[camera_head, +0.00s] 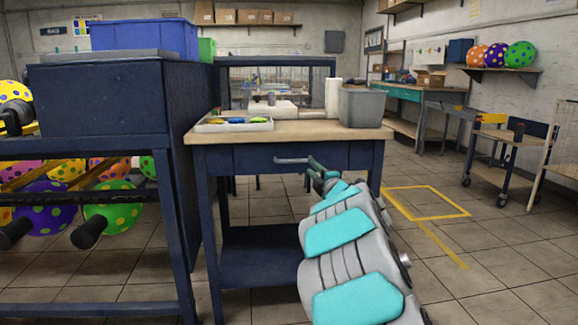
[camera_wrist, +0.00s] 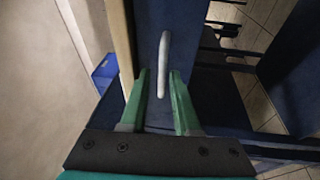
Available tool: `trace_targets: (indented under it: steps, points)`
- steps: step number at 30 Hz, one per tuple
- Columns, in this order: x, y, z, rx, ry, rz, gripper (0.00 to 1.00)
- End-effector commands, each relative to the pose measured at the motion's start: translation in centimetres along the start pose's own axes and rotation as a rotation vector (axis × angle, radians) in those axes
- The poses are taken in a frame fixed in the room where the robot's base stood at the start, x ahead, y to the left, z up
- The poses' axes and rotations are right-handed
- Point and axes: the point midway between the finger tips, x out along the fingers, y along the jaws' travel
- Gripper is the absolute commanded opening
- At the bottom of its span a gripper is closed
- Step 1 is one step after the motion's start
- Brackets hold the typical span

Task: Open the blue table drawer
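The blue table (camera_head: 222,258) stands in the middle of the head view under a pale wooden top. Its blue drawer (camera_head: 254,157) is in the front just below the top and looks shut, flush with the frame. A grey bar handle (camera_head: 290,160) sits on the drawer front. In the wrist view the handle (camera_wrist: 164,52) lies between and beyond the green fingertips of my gripper (camera_wrist: 160,76). My gripper is open, with a gap on both sides of the handle.
On the tabletop (camera_head: 300,131) are a tray (camera_head: 206,126) of coloured pieces and a grey bin (camera_head: 366,108). Floor to the right is open, with a yellow marked square (camera_head: 425,217).

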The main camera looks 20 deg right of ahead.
Motion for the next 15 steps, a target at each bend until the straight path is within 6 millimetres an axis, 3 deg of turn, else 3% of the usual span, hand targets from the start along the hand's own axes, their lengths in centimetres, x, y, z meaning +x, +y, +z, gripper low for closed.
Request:
trace_targets:
  steps: [6, 15]
  points:
    - [0.7, -1.2, -1.8, -0.071, 0.139, 0.053, 0.3]
    - [3.2, -0.9, -2.4, -0.075, 0.149, 0.058, 0.3]
